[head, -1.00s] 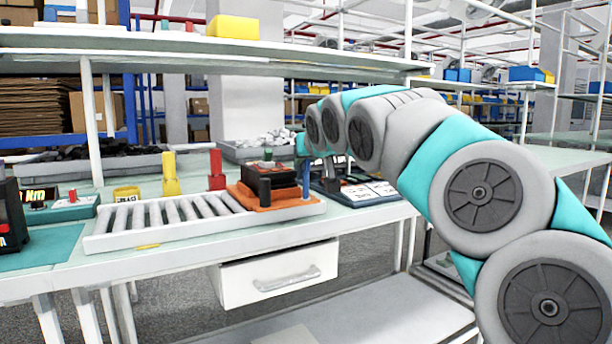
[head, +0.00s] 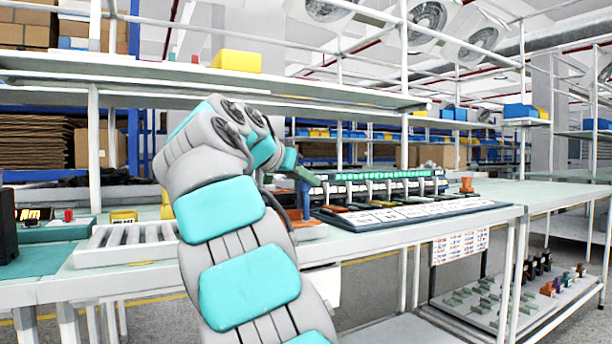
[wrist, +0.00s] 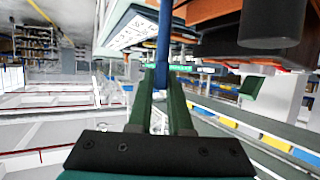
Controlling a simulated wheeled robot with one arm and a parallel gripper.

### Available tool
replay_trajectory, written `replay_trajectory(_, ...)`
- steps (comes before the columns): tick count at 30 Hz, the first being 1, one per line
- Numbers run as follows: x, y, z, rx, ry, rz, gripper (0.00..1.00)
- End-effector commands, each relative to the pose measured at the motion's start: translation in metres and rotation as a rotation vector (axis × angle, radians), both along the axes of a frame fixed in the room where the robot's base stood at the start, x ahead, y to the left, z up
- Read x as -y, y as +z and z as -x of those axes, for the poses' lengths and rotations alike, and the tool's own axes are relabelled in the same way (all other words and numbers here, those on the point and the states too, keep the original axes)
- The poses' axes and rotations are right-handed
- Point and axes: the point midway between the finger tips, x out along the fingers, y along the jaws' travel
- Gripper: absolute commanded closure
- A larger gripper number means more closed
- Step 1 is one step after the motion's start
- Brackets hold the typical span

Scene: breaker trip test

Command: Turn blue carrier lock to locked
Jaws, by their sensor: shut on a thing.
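The blue carrier lock shows as an upright blue bar (head: 304,198) beside the orange carrier (head: 314,231) on the bench. My arm hides most of the carrier in the head view. My gripper (head: 303,177) is at the top of the blue bar. In the wrist view, my green fingers (wrist: 162,73) are shut on the blue bar (wrist: 164,40). The orange carrier edge (wrist: 222,12) and a dark cylindrical part (wrist: 272,22) are close by at the upper right there. The lock's locked or unlocked marking cannot be read.
White rollers (head: 122,234) lie left of my arm, with a yellow block (head: 123,216) behind them. A panel with a row of devices and a green strip (head: 385,176) stands to the right. A shelf (head: 270,86) runs above the bench. The bench's right end is mostly clear.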

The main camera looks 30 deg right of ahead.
Motion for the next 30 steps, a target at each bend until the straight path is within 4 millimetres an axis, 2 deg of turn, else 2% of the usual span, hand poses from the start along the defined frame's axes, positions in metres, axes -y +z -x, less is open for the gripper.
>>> replay_trajectory(4,0.0002,0.0093,-0.0025,-0.003,-0.132,0.002,1.0)
replay_trajectory(15,-0.0001,0.0068,-0.0019,-0.005,-0.377,0.001,1.0)
replay_trajectory(30,-0.0002,0.0026,-0.0006,0.003,-0.477,0.001,1.0)
